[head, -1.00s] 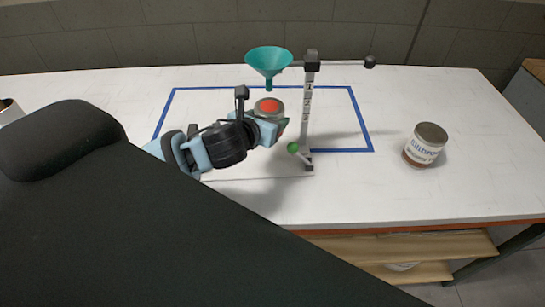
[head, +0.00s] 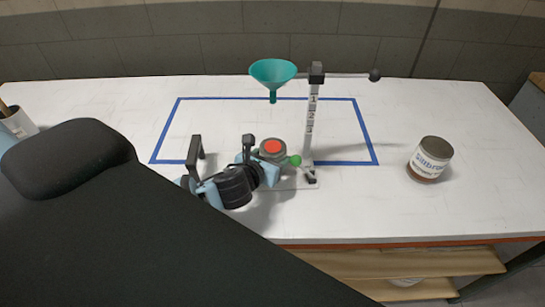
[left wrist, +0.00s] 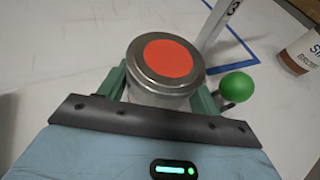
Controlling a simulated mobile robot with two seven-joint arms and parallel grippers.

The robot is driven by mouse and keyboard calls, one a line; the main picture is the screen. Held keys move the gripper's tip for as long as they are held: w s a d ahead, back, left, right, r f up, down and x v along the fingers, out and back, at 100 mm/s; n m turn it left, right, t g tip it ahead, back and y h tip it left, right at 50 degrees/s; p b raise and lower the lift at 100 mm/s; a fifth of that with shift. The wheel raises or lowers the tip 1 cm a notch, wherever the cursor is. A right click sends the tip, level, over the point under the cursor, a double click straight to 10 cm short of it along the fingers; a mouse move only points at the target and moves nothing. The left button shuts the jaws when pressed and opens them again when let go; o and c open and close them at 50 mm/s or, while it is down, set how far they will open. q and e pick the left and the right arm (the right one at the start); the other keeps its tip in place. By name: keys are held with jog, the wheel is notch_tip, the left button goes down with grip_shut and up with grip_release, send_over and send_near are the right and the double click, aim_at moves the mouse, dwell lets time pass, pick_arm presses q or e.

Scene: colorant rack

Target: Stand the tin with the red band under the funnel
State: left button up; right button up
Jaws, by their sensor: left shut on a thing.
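A metal tin with a red disc on its lid (head: 272,148) is between the fingers of my left gripper (head: 270,168), which is shut on it. In the left wrist view the tin (left wrist: 165,62) stands about upright between the green fingers; its side is mostly hidden, so no band can be made out. The teal funnel (head: 273,72) hangs from a stand (head: 310,120) with a numbered post. The tin is lower than the funnel and shows almost straight below it; whether it touches the base or table I cannot tell. My right gripper is not in view.
A green knob (head: 295,160) on the stand is close beside the tin. Another tin with a white label (head: 431,158) stands on the table at the right. A blue tape outline (head: 182,125) marks the table. A cup (head: 18,122) is at the far left.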

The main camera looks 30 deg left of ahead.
pick_arm(q)
jog(key=shift+f, duration=0.35)
jog(key=o, duration=1.2)
jog(key=shift+s+r, duration=0.15)
jog(key=shift+r, duration=0.1)
jog(key=v, duration=1.1)
jog(key=shift+s, duration=0.35)
